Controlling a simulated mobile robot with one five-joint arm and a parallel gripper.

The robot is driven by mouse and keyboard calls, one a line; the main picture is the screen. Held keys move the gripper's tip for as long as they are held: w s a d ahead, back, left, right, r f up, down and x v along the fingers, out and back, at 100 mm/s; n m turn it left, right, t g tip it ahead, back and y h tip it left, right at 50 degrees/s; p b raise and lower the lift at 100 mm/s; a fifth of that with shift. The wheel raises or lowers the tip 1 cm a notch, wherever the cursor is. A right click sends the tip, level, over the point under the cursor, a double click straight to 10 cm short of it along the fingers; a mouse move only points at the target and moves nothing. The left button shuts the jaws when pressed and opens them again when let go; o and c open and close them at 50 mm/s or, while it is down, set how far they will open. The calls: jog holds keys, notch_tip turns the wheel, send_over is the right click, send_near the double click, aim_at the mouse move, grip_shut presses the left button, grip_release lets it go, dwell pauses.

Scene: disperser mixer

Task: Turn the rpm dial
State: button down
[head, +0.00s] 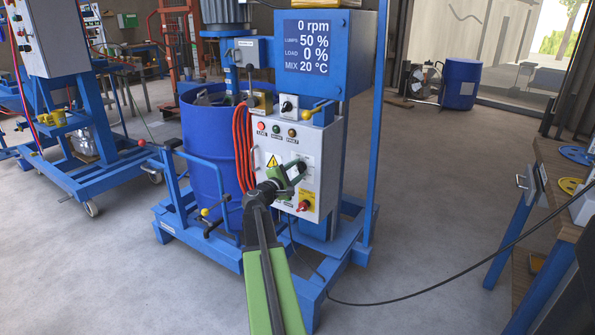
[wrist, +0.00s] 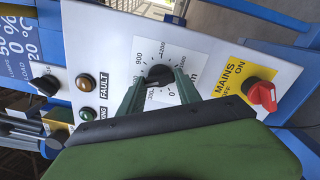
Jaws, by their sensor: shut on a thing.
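The rpm dial (wrist: 159,75) is a black knob on a white scale with numbers such as 900 and 1200 in the wrist view. My gripper (wrist: 161,82) has its two green fingers on either side of the dial and is shut on it. In the head view my gripper (head: 293,172) reaches the white control panel (head: 318,150), and its fingers partly cover the dial (head: 301,165). The blue display (head: 308,47) above reads 0 rpm, 50 %, LOAD 0 %, MIX 20 °C.
A red mains switch (wrist: 262,93) on a yellow plate is near the dial, with FAULT and other lamps on the other side. A black selector (head: 289,105) sits above the panel. Red hose (head: 243,150) hangs left; a blue drum (head: 205,150) stands behind it.

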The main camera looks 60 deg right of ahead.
jog(key=shift+f, duration=0.1)
jog(key=c, duration=0.8)
grip_release()
jog(key=shift+c, duration=0.2)
jog(key=shift+a, duration=0.1)
jog(key=a, duration=1.7)
jog(key=shift+a, duration=0.15)
jog(key=shift+w, duration=0.15)
